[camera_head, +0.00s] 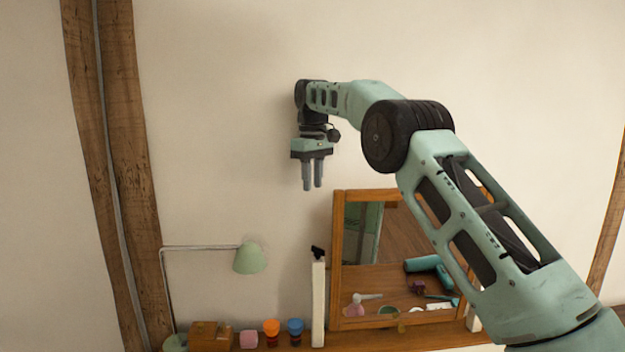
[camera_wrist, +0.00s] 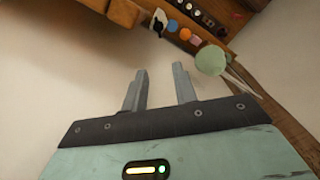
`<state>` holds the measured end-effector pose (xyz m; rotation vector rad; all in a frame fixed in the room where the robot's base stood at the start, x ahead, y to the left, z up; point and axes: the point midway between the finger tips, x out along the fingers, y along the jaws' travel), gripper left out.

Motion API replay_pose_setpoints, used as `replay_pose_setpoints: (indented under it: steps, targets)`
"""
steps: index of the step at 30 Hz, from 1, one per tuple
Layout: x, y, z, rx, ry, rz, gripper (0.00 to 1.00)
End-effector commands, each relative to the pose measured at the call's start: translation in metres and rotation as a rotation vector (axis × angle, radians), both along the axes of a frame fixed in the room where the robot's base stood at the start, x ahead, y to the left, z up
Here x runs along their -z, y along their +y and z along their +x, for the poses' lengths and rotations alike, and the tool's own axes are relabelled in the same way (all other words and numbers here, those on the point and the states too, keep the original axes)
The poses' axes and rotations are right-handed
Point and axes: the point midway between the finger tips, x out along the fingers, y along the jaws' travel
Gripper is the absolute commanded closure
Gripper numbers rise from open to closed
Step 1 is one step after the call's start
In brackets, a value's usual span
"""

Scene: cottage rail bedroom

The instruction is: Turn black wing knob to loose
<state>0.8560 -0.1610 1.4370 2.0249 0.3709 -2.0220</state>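The black wing knob (camera_head: 318,252) sits at the top of a white upright post (camera_head: 318,300) beside the left side of the mirror frame. In the wrist view, a small dark-and-white shape near the top, probably the black wing knob (camera_wrist: 157,27) and its post, lies beyond the fingertips; its angle is too small to read. My gripper (camera_head: 313,188) points down in the air, above the knob and apart from it. Its two fingers stand apart with nothing between them, as the wrist view (camera_wrist: 159,67) also shows.
A wooden-framed mirror (camera_head: 337,270) stands right of the post, reflecting tabletop items. On the wooden top (camera_head: 380,339) are an orange cup (camera_head: 271,328), a blue cup (camera_head: 295,327), a pink item (camera_head: 249,339) and a wooden box (camera_head: 203,335). A green lamp (camera_head: 250,258) stands left. Air around my gripper is clear.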

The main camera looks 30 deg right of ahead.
Motion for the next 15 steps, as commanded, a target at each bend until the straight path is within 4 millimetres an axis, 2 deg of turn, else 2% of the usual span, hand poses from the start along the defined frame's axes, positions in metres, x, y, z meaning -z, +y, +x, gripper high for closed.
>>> replay_pose_setpoints:
  steps: [2,5,6,7,11,12,15]
  targets:
    - [0.000,0.000,0.000,0.000,0.000,0.000,0.69]
    - [0.006,0.003,-0.001,-0.012,0.010,-0.014,0.41]
    - [0.014,0.006,-0.003,-0.027,0.023,-0.033,0.36]
    - [0.021,0.010,-0.004,-0.044,0.035,-0.054,0.36]
    - [0.077,0.036,-0.020,-0.196,0.146,-0.245,0.36]
    - [0.099,0.045,-0.028,-0.269,0.194,-0.337,0.36]
    - [0.141,0.068,-0.048,-0.476,0.318,-0.589,0.36]
